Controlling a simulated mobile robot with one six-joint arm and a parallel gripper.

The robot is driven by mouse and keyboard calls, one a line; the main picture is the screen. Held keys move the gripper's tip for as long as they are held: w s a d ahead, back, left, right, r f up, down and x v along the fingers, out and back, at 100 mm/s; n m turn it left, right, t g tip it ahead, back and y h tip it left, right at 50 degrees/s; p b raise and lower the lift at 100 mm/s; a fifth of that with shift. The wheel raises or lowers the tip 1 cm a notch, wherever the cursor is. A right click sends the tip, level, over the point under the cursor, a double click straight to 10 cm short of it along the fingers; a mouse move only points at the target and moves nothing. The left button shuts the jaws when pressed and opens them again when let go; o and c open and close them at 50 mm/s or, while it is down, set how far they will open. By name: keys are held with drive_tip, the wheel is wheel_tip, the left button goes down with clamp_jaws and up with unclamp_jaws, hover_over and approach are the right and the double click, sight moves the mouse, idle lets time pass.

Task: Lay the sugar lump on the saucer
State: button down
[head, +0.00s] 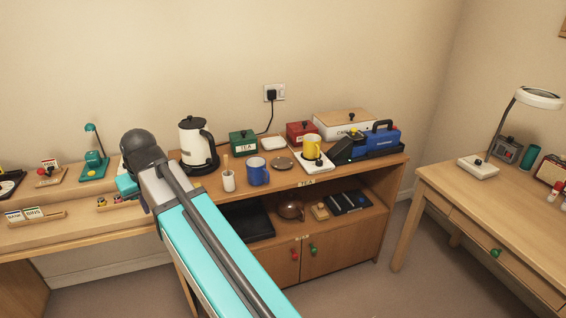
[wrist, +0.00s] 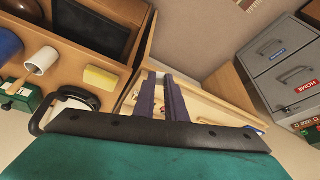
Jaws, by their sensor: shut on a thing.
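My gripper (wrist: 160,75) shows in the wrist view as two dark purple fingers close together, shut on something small.
A white kettle (head: 196,142), a white cup (head: 228,181), a blue mug (head: 258,171) and a green tea box (head: 243,143) stand left of the saucer. A desk lamp (head: 538,98) is far right.

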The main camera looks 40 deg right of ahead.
drive_tip(key=shift+d, duration=0.25)
